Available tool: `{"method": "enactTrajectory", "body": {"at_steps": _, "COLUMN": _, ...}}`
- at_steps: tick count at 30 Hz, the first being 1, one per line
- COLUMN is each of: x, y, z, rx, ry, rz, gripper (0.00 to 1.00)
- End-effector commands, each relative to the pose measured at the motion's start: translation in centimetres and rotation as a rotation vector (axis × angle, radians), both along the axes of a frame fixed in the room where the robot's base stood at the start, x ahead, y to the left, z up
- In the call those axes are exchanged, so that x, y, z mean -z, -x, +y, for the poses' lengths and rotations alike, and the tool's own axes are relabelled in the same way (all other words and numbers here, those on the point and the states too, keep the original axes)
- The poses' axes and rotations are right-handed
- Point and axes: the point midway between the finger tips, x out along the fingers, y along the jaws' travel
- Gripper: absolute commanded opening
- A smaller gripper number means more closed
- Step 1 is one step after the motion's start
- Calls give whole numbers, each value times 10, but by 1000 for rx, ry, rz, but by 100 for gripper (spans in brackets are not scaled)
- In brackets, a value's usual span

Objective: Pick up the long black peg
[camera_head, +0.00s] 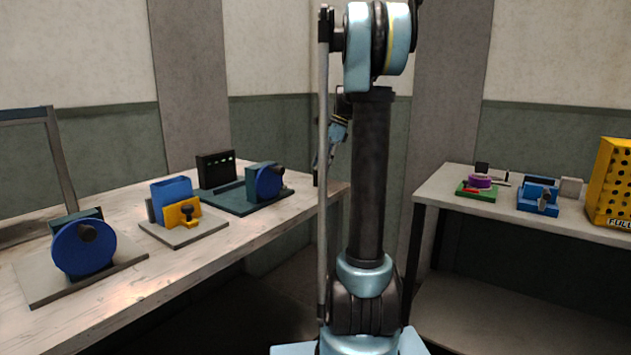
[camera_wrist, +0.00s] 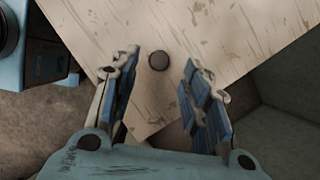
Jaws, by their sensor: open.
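A dark round end (camera_wrist: 158,61), which looks like the black peg seen end-on from above, stands on the pale wooden table in the wrist view. Its length cannot be judged there. In the head view a small dark upright piece (camera_head: 316,181) at the table's right corner may be the same peg, partly hidden by my arm. My gripper (camera_wrist: 160,82) is open and empty, with one finger on each side of the round end and no contact visible. In the head view my gripper (camera_head: 325,158) is partly hidden behind my arm, above that corner.
The left table (camera_head: 120,285) holds blue-disc fixtures (camera_head: 84,248) (camera_head: 268,182) and a blue-and-yellow block (camera_head: 172,195). A dark fixture with a blue part (camera_wrist: 45,62) is left in the wrist view. The right table (camera_head: 440,192) carries small fixtures and a yellow box (camera_head: 612,180).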

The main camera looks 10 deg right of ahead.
Motion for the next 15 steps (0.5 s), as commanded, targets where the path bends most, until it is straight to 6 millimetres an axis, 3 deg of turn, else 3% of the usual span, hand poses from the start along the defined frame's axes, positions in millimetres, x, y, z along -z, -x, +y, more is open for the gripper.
{"method": "enactTrajectory", "body": {"at_steps": 15, "x": 47, "y": 2, "z": 21, "rx": 0, "ry": 0, "rz": 0, "gripper": 43}}
